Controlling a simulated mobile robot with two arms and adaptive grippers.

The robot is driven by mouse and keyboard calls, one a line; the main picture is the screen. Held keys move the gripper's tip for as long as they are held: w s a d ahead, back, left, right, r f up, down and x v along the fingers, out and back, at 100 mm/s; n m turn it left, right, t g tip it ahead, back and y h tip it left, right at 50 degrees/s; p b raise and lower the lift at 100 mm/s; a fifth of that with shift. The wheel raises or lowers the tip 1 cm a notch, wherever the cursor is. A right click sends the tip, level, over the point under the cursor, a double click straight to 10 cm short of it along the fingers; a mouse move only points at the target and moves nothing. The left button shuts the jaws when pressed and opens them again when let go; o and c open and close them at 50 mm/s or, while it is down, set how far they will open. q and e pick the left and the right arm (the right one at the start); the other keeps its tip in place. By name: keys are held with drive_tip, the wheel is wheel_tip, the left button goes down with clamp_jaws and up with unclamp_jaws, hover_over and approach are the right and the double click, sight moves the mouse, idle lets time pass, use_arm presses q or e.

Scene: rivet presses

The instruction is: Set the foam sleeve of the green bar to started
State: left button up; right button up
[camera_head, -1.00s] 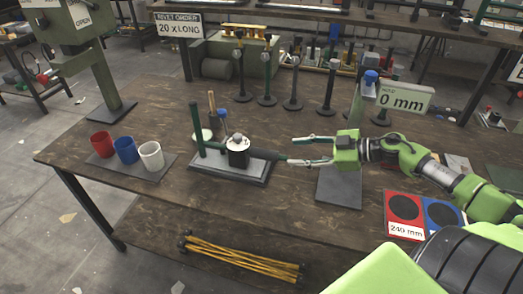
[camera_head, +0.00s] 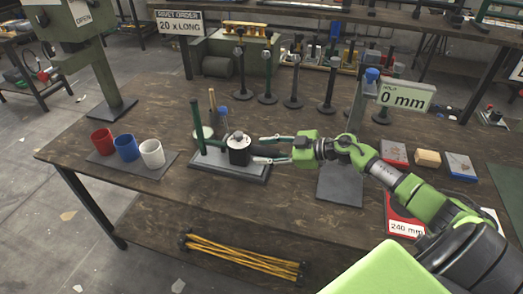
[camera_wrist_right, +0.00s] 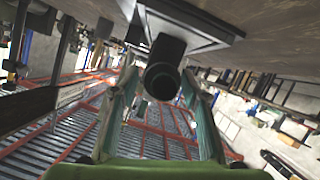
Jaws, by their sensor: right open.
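The green bar (camera_head: 213,144) lies level through a dark clamp block with a pale knob (camera_head: 239,147) on a grey base plate (camera_head: 232,171). A green post (camera_head: 198,130) stands at its left. A black foam sleeve (camera_head: 268,149) is on the bar's right side; its round end faces the right wrist view (camera_wrist_right: 162,80). My right gripper (camera_head: 261,150) is open, with one finger on each side of the sleeve. I cannot tell if the fingers touch it. My left gripper is not in view.
Red, blue and white cups (camera_head: 127,148) stand on a mat at left. A dark pad (camera_head: 340,186) lies under my right arm. A "0 mm" display (camera_head: 405,96) stands behind it. Several black posts (camera_head: 292,90) line the back.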

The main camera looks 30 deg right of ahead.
sight(285, 154)
drive_tip(key=shift+x, duration=0.8)
drive_tip(key=shift+c, duration=0.4)
clamp_jaws()
drive_tip(key=s+d+p, duration=0.1)
drive_tip(key=s+d, duration=0.1)
drive_tip(key=s+d+p, duration=0.1)
drive_tip(key=s+d, duration=0.1)
drive_tip(key=s, duration=0.1)
drive_tip(key=shift+s+d+p, duration=0.1)
drive_tip(key=shift+d+p, duration=0.2)
drive_tip(key=shift+s+d, duration=0.2)
drive_tip(key=shift+d, duration=0.05)
drive_tip(key=shift+o, duration=0.4)
unclamp_jaws()
